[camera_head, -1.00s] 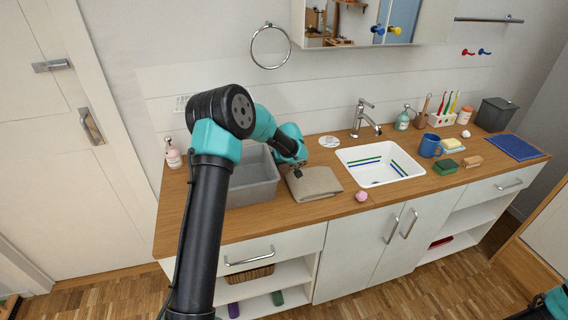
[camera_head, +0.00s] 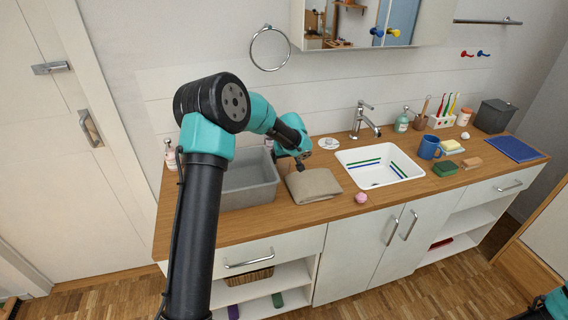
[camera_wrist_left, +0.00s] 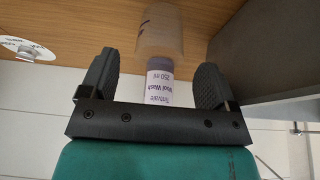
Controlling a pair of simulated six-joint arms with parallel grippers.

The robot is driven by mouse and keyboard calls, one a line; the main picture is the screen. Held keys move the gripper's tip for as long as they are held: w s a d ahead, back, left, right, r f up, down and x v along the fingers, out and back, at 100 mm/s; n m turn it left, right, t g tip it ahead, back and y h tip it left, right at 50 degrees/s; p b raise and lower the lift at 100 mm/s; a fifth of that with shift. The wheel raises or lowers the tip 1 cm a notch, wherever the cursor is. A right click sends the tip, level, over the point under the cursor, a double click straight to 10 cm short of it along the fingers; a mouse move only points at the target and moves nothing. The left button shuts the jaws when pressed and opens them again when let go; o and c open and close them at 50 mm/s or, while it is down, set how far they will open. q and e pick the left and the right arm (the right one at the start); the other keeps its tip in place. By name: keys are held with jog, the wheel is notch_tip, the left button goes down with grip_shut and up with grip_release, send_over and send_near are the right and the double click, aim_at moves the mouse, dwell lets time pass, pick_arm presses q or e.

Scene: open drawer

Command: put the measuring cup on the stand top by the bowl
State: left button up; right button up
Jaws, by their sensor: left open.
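My left gripper (camera_head: 304,160) is above the back of the wooden counter top (camera_head: 290,217), behind a folded beige cloth and right of a grey basin. In the left wrist view the open gripper (camera_wrist_left: 150,68) points at a translucent beige cup-like thing (camera_wrist_left: 160,32), probably the measuring cup. No separate stand is clear. The only bowl-like things are the basin (camera_head: 258,197) and white sink (camera_head: 392,178).
The folded cloth (camera_head: 314,185) lies in front of the gripper, with a pink ball-like thing (camera_head: 361,198) to its right. A white disc (camera_head: 329,143) lies near the wall. The front strip is mostly clear.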

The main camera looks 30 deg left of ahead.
pick_arm(q)
jog(key=v, duration=0.6)
jog(key=shift+r, duration=0.25)
jog(key=shift+o, duration=0.4)
jog(key=shift+s, duration=0.1)
jog(key=v, duration=0.4)
jog(key=shift+d+r, duration=0.3)
jog(key=shift+r, duration=0.05)
jog(key=x, duration=1.2)
jog(key=shift+f, duration=0.15)
